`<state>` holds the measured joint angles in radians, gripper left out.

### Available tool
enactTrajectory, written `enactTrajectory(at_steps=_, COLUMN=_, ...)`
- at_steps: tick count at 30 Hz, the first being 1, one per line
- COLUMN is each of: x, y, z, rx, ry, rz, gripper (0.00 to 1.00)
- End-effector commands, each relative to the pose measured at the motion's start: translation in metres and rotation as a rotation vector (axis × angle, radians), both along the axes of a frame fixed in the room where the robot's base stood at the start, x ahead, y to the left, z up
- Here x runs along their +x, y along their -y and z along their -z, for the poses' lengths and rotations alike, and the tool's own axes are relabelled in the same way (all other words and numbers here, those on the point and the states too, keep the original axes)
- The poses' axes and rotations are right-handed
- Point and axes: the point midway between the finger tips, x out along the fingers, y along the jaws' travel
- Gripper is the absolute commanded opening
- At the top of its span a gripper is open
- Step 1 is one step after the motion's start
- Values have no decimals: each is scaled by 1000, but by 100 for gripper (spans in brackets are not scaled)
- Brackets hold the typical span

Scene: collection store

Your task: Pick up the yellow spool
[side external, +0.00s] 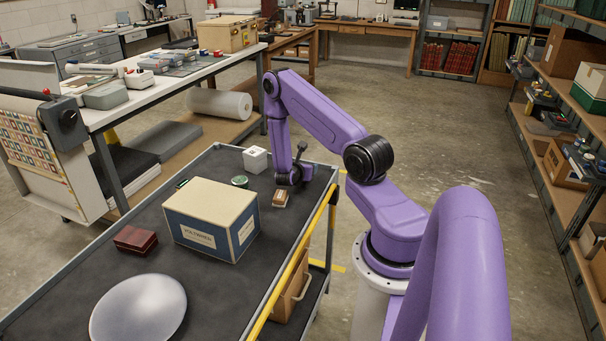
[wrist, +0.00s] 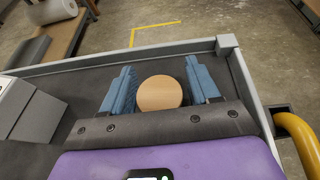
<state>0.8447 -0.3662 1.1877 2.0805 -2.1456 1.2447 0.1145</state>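A round, tan, wood-like disc (wrist: 160,93) shows between my fingers in the wrist view. It looks like the top of a spool; no yellow shows on it, and what lies under it is hidden. My gripper (wrist: 161,82) is open, with one blue finger on each side of the disc and a gap on both sides. In the side view my gripper (side external: 292,178) is low over the far right end of the dark cart top (side external: 200,285). The spool cannot be made out there.
A white cube (side external: 255,159) stands left of my gripper, with a green round tin (side external: 240,181) nearby. A small brown block (side external: 281,198) lies just in front. A large cream-and-blue box (side external: 212,220), a dark red box (side external: 135,239) and a pale oval dish (side external: 138,310) stand nearer.

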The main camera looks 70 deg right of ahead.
Motion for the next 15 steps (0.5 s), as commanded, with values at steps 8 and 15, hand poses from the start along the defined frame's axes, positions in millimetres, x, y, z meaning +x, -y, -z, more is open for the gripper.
enactTrajectory(at_steps=8, x=0, y=0, z=0, rx=0, ry=0, rz=0, gripper=12)
enactTrajectory(at_steps=15, x=0, y=0, z=-2, rx=0, ry=1, rz=0, gripper=12)
